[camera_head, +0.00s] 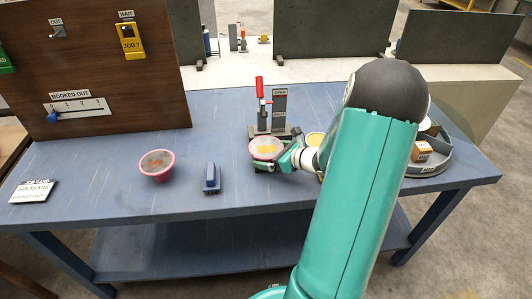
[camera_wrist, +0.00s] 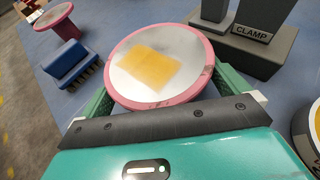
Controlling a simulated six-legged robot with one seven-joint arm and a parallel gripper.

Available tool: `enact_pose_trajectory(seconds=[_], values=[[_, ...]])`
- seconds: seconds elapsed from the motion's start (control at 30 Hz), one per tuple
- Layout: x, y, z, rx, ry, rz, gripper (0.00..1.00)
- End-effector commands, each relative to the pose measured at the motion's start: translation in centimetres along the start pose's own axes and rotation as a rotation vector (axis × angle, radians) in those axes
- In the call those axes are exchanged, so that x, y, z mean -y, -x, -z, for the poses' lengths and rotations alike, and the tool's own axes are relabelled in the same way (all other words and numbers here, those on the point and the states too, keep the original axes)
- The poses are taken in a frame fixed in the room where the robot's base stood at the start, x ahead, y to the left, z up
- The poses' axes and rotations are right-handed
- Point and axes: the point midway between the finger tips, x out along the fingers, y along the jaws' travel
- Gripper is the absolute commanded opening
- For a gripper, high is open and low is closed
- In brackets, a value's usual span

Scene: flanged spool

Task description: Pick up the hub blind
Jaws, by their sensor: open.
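Two pink-rimmed round pieces are in view, and no label shows which is the hub blind. One pink-rimmed piece (camera_head: 266,148), with a pale top and a yellow patch, stands in front of the toggle clamp (camera_head: 262,112); its disc (camera_wrist: 158,62) fills the middle of the wrist view. My gripper (camera_head: 285,160) is open at this piece, with green fingers (camera_wrist: 165,85) on both sides, partly hidden under the disc. I cannot tell whether they touch it. The other pink piece (camera_head: 157,164), with a reddish patch, stands apart to the left.
A blue brush (camera_head: 211,178) lies between the two pink pieces. A job card (camera_head: 34,191) lies at the left. A round grey tray (camera_head: 436,165) with small boxes is at the right, beyond my arm. A yellow-topped round item (camera_head: 315,139) is partly hidden. The front-middle bench is clear.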

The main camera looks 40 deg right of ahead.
Motion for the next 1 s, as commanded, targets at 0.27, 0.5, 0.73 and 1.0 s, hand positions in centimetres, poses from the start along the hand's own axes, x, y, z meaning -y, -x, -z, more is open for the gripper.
enact_pose_trajectory(seconds=[0.27,0.5,0.73,1.0], values=[[0.01,-0.7,0.02,0.0,-0.001,0.001,1.0],[0.01,-0.68,-0.01,0.0,0.0,0.001,0.55],[0.0,-0.68,-0.02,0.0,0.0,0.001,0.1],[0.04,-0.68,-0.18,0.004,0.002,0.001,0.0]])
